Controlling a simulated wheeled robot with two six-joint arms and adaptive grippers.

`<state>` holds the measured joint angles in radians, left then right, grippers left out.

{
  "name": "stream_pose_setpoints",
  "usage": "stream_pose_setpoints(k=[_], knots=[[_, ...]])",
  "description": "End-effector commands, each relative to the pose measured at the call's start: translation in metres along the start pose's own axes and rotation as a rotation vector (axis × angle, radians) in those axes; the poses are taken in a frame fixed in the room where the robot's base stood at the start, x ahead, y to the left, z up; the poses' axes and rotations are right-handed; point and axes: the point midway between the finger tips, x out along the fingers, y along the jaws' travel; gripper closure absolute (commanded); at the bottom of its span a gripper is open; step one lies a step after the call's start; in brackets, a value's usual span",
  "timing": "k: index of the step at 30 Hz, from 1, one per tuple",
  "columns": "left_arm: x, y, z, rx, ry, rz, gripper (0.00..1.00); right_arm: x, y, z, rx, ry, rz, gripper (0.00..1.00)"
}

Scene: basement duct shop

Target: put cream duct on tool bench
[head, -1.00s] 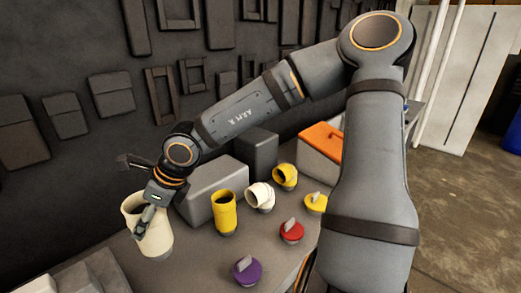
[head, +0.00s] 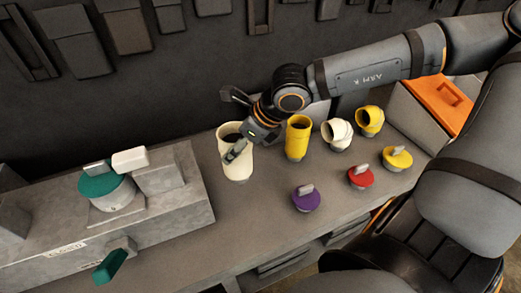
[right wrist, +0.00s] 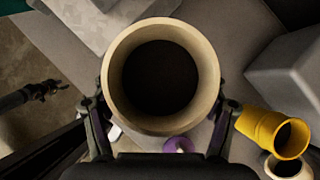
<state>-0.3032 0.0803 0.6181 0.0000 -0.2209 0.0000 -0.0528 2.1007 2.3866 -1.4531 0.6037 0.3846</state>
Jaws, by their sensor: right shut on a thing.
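The cream duct (head: 237,168) is a tall, open-topped cream cylinder, upright at the bench's left middle. My right gripper (head: 237,126) is shut on it near its rim, one finger on the near side. The right wrist view looks down into the duct's round opening (right wrist: 161,75), with a finger on each side. Its base appears at the bench top; I cannot tell whether it touches. The grey tool bench (head: 262,205) runs along the dark wall. My left gripper (right wrist: 42,91) seems to show over the floor in the right wrist view, too small to judge its jaws.
Right of the duct stand a yellow duct (head: 298,138), a cream elbow (head: 337,134) and a yellow elbow (head: 369,121). Purple (head: 306,199), red (head: 361,177) and yellow (head: 397,158) knobbed caps lie in front. A grey block fixture (head: 165,225) with teal parts fills the left.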

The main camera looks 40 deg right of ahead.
Motion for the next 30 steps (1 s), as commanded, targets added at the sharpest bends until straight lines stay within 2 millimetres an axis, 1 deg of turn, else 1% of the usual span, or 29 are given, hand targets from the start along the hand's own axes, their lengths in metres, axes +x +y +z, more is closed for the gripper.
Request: stream_pose_setpoints(k=[3,9,10,12,15,16,17,19,21,25,30], knots=[[-0.006,0.000,-0.001,0.000,0.001,0.000,0.60,0.001,-0.012,-0.001,0.006,-0.007,0.006,0.86],[-0.014,-0.001,-0.004,0.000,0.005,0.000,0.60,0.008,-0.029,-0.008,0.009,-0.004,0.003,0.86],[-0.032,-0.002,-0.006,0.000,0.005,0.000,0.60,0.001,-0.033,-0.004,0.008,0.001,0.002,0.86],[-0.048,-0.004,-0.008,0.000,0.006,0.000,0.60,0.003,-0.040,-0.006,0.008,0.001,0.004,0.86],[-0.067,-0.005,-0.011,0.000,0.008,0.000,0.60,0.007,-0.050,-0.012,0.008,0.004,0.002,0.86],[-0.063,-0.005,-0.011,0.000,0.008,0.000,0.60,0.015,-0.053,-0.018,0.007,0.005,0.000,0.86],[-0.053,-0.004,-0.011,0.000,0.010,0.000,0.60,0.026,-0.059,-0.025,0.006,0.006,-0.002,0.86],[-0.049,-0.004,-0.011,0.000,0.011,0.000,0.60,0.035,-0.069,-0.033,0.005,0.005,-0.004,0.86],[-0.039,-0.003,-0.010,0.000,0.010,0.000,0.60,0.046,-0.077,-0.040,0.004,0.004,-0.003,0.86],[-0.030,-0.003,-0.008,0.000,0.008,0.000,0.60,0.057,-0.089,-0.048,0.002,0.002,-0.003,0.86],[-0.030,-0.003,-0.007,0.000,0.007,0.000,0.60,0.057,-0.092,-0.048,0.000,0.001,-0.002,0.86]])
